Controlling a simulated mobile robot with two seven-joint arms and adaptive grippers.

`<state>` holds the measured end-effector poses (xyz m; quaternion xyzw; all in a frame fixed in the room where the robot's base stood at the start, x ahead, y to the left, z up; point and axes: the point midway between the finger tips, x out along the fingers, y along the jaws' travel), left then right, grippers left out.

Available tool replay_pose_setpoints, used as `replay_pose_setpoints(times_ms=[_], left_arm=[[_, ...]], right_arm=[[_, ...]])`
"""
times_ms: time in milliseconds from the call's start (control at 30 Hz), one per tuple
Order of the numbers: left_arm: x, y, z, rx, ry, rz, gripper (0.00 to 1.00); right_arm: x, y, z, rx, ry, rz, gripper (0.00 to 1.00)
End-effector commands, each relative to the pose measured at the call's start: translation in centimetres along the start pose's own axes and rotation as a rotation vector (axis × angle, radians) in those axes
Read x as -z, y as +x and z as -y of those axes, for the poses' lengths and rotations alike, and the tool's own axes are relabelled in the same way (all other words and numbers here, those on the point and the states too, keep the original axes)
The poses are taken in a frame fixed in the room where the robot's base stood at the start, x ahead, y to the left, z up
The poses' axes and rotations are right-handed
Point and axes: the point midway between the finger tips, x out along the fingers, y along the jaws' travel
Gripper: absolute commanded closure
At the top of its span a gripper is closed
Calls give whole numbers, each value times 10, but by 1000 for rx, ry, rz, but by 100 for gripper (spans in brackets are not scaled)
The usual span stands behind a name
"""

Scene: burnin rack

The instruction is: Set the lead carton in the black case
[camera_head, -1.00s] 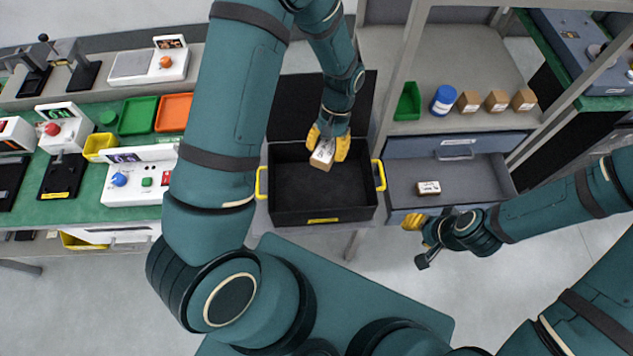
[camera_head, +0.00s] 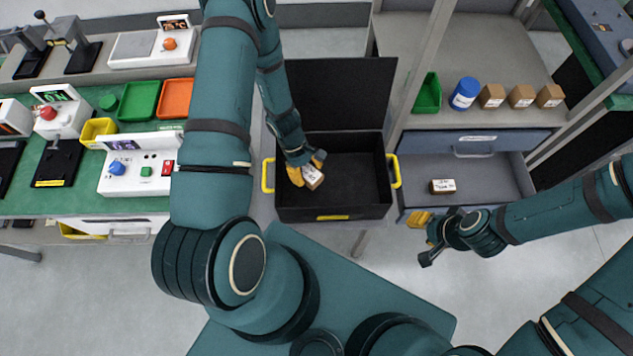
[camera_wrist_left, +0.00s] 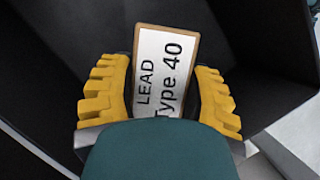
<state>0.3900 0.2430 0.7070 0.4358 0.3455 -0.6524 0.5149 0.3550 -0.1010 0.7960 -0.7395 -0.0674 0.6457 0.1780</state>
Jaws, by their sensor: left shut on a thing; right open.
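The lead carton (camera_head: 313,177) is a small brown box with a white label. In the left wrist view its label (camera_wrist_left: 165,72) reads "LEAD Type 40". My left gripper (camera_head: 306,172) is shut on the carton, with a yellow finger on each side, over the left part of the black case. The black case (camera_head: 362,205) is open, with its lid tilted back and yellow handles at its sides. I cannot tell whether the carton touches the case floor. My right gripper (camera_head: 425,231) is open and empty, in front of the drawer.
An open grey drawer (camera_head: 495,180) right of the case holds another small labelled carton (camera_head: 442,186). The shelf above holds a green bin (camera_head: 428,95), a blue-and-white jar (camera_head: 465,93) and several brown boxes (camera_head: 521,95). A green-topped bench (camera_head: 60,205) with devices stands at left.

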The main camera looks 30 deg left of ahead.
Motion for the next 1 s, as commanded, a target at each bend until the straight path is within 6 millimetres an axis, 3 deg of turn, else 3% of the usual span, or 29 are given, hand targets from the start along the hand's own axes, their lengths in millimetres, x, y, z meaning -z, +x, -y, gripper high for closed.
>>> replay_pose_setpoints(times_ms=[100, 367, 567, 967, 1000], left_arm=[[8, 21, 0, 1, 0, 1, 85], [16, 39, 0, 1, 2, 1, 85], [26, 64, 0, 1, 2, 1, 85], [28, 68, -1, 0, 4, 0, 85], [28, 68, 0, 0, 4, 0, 39]], right_arm=[[-2, 5, -2, 0, -1, 5, 53], [-4, 8, -3, 1, -3, 8, 53], [-6, 13, -5, 1, -4, 12, 53], [-8, 16, -6, 2, -5, 15, 53], [-8, 15, -6, 2, -5, 16, 53]])
